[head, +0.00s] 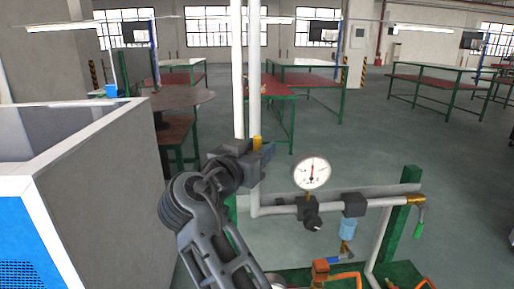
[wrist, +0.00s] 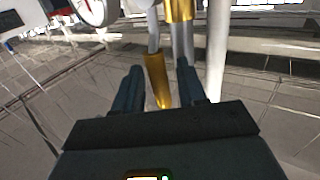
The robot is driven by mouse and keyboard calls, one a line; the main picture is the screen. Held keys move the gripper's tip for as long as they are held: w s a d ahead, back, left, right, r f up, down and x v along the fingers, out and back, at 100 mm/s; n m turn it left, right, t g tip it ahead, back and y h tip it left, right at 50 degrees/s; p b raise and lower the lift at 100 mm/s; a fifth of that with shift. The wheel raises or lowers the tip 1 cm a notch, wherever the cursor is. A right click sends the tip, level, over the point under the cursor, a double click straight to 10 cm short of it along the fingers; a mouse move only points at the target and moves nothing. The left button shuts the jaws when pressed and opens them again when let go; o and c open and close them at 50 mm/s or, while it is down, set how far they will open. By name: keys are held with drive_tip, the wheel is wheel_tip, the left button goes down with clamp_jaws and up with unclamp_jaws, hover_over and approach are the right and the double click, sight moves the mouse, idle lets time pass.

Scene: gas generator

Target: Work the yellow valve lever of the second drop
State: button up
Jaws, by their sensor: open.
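The yellow valve lever (wrist: 157,82) shows in the wrist view as a flat yellow bar between my two fingers, with a gap on each side. A yellow fitting (wrist: 178,10) sits just beyond it on the pipe. My gripper (wrist: 159,66) is open, with one finger either side of the lever and nothing clamped. In the head view my gripper (head: 264,157) is at the white vertical drop pipe (head: 254,80), with a bit of yellow (head: 257,143) showing above the fingers. The rest of the valve is hidden behind my gripper there.
A large grey bin (head: 105,190) stands close on the left. Open floor and workbenches lie behind.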

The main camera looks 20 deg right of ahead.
drive_tip(key=shift+c, duration=0.2)
clamp_jaws()
idle(0.3)
